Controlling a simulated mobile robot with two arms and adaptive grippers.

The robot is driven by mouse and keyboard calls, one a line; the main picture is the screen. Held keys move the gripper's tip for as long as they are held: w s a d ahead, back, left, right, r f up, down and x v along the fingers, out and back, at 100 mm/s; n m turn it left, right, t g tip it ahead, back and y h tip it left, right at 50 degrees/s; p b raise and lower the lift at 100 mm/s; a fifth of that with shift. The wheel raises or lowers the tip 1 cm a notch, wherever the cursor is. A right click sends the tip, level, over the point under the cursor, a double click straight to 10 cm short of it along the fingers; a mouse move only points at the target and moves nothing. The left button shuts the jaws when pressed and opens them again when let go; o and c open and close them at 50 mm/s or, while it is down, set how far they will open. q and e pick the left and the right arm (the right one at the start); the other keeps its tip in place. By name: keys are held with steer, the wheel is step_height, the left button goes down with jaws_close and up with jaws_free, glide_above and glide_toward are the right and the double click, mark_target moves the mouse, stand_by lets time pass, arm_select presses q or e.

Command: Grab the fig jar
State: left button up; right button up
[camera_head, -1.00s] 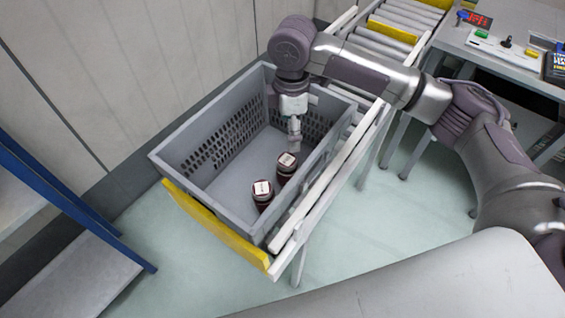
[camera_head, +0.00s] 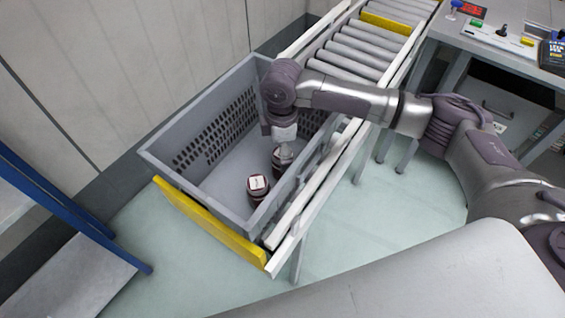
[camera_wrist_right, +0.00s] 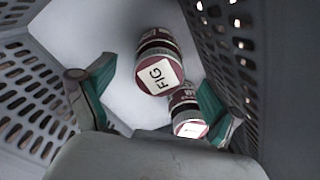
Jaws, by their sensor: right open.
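In the right wrist view the fig jar (camera_wrist_right: 158,62), with a dark red lid label reading FIG, stands between the spread fingers. A second similar jar (camera_wrist_right: 186,108) stands close beside it, near the right fingertip; its label is unreadable. My right gripper (camera_wrist_right: 158,98) is open, with green-padded fingers and nothing held. In the head view it reaches down into the grey crate (camera_head: 190,205), right over the farther jar (camera_head: 283,156). The nearer jar (camera_head: 258,188) stands just in front. I cannot tell which of these is the fig jar. My left gripper is not in view.
The crate's perforated walls surround the jars, with bare floor around them. It rests on a roller conveyor (camera_head: 360,50) with a yellow end stop (camera_head: 208,222). A blue-framed rack (camera_head: 60,200) stands left; a worktable (camera_head: 520,50) with small items stands at the right.

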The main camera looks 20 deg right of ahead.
step_height(320, 180, down, 5)
steer(key=shift+w+d+r, duration=0.15)
steer(key=shift+r, duration=0.05)
steer(key=shift+c, duration=0.2)
steer(key=c, duration=1.5)
